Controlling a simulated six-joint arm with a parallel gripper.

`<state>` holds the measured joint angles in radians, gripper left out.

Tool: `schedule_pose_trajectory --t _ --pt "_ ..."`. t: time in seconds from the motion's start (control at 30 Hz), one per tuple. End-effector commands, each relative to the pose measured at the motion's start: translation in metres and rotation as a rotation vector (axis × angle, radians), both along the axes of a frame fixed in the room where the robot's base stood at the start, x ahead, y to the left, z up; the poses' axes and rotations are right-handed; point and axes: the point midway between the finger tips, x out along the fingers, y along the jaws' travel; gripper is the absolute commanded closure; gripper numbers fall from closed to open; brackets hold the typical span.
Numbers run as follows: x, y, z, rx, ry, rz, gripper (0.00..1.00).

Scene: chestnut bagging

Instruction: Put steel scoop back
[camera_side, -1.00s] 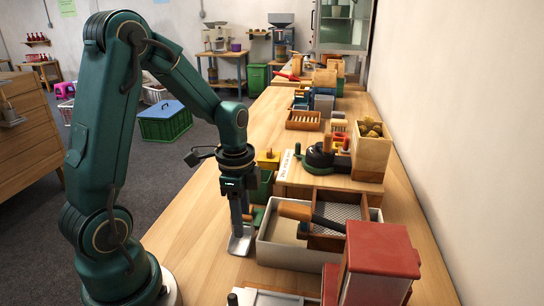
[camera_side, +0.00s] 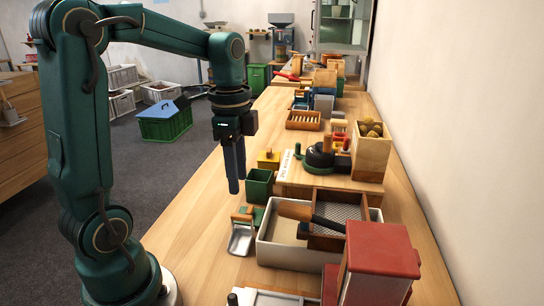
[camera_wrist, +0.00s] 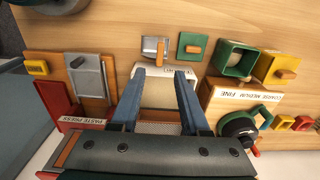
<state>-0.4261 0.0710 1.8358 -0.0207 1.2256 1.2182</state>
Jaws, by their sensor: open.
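The steel scoop (camera_side: 241,239) lies on the wooden bench, just left of the white bin (camera_side: 262,250) in the side view.
A green piece with a wooden handle (camera_wrist: 192,47) sits beside the scoop. A green box (camera_side: 259,186) and a yellow block (camera_side: 268,160) stand farther along. A wooden-framed grater with a dark handle (camera_side: 325,221) lies over the bin. A red-topped machine (camera_side: 380,250) stands near. The bench's left strip is clear.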

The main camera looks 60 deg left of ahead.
Motion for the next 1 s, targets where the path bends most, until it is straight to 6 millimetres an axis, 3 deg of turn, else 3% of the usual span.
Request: schedule_pose_trajectory --t 0.27,0.5,0.7,1.0 --pt "-0.003 -0.005 0.019 0.007 -0.016 0.026 0.55" --pt "-0.027 -0.048 0.027 0.021 -0.186 0.29 0.55" --pt "-0.055 -0.08 0.022 -0.068 -0.355 0.567 0.55" --pt "-0.072 -0.096 0.012 -0.186 -0.446 0.763 0.55"
